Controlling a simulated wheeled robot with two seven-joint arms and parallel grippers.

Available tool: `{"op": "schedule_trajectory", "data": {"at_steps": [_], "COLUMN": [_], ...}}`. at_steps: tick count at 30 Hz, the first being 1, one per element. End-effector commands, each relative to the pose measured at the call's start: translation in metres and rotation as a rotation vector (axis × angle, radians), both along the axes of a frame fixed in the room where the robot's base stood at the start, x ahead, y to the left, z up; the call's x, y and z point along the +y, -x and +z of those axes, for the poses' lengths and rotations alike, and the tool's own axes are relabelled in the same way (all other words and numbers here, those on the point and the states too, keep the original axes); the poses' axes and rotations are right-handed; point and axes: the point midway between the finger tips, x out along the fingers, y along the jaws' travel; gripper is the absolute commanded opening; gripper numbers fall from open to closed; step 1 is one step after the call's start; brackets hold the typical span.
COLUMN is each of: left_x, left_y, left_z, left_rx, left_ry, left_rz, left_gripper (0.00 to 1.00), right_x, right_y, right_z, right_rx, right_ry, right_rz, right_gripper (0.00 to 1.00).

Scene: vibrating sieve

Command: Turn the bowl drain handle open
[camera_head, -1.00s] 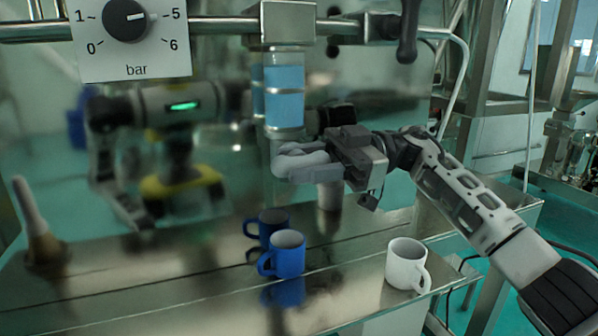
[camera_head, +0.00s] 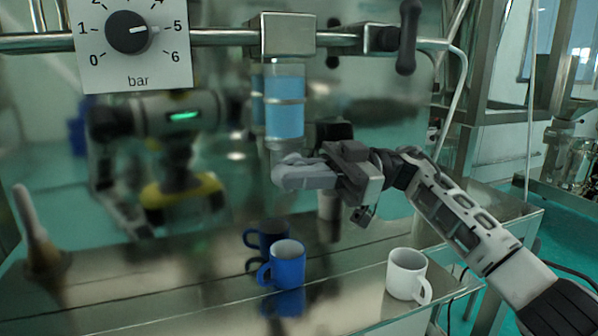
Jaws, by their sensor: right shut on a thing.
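A clear bowl (camera_head: 284,108) with blue liquid hangs under a steel block on the pipe. A grey drain outlet (camera_head: 276,150) shows at its lower end. My right gripper (camera_head: 284,174) reaches in from the right, with its grey fingers right below the bowl. It is shut at the drain, where the drain handle is hidden by the fingers. I cannot tell how far the handle is turned. My left gripper is not in view.
A pressure dial (camera_head: 130,34) is at upper left. A black lever (camera_head: 408,38) is on the pipe at upper right. The steel panel behind reflects my body.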

Motion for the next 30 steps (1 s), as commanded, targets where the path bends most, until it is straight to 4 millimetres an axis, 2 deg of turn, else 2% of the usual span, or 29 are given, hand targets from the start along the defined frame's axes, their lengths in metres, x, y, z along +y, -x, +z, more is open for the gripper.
{"op": "schedule_trajectory", "data": {"at_steps": [18,30], "left_x": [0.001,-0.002], "left_y": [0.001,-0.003], "left_z": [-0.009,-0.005], "left_rx": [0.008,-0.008], "left_ry": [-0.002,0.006], "left_rz": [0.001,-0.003], "left_gripper": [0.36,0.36], "right_x": [-0.001,-0.001], "right_y": [0.000,0.000], "right_z": [-0.001,0.000], "right_rx": [0.134,0.163], "right_ry": [-0.406,-0.502], "right_rz": [0.001,-0.001], "right_gripper": [0.00,0.00]}}
